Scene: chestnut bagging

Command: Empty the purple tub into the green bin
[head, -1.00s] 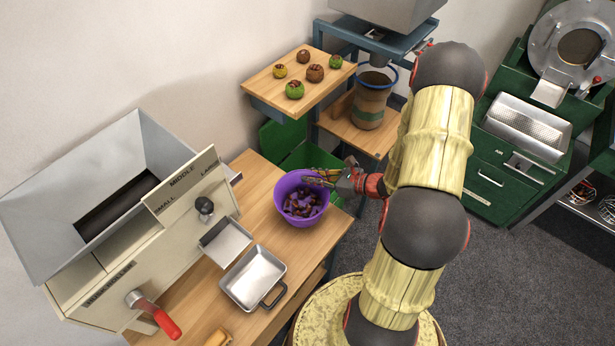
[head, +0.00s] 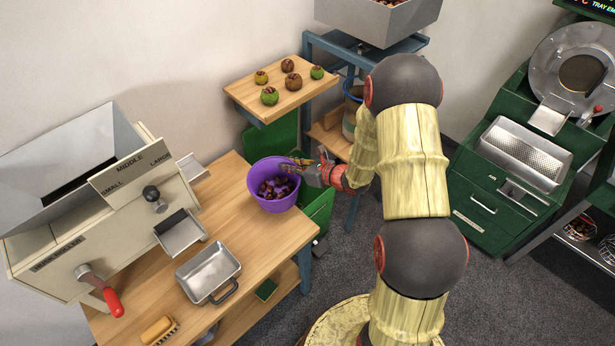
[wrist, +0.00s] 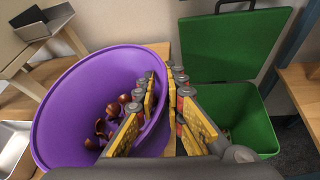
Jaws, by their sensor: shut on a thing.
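My gripper (head: 308,166) is shut on the tub's right rim, with one finger inside and one outside. The tub (wrist: 62,84) looks tilted in the wrist view, and the gripper (wrist: 163,92) pinches its wall. The green bin (wrist: 240,112) stands open just right of the tub, its lid (wrist: 232,42) raised behind. In the head view the bin (head: 318,204) is partly hidden by the tub and my arm.
A cream sizing machine (head: 110,215) with a red handle fills the table's left. A metal pan (head: 208,270) and a brush (head: 158,329) lie on the table. A board with several burrs (head: 262,112) is behind. A green roaster (head: 500,190) stands right.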

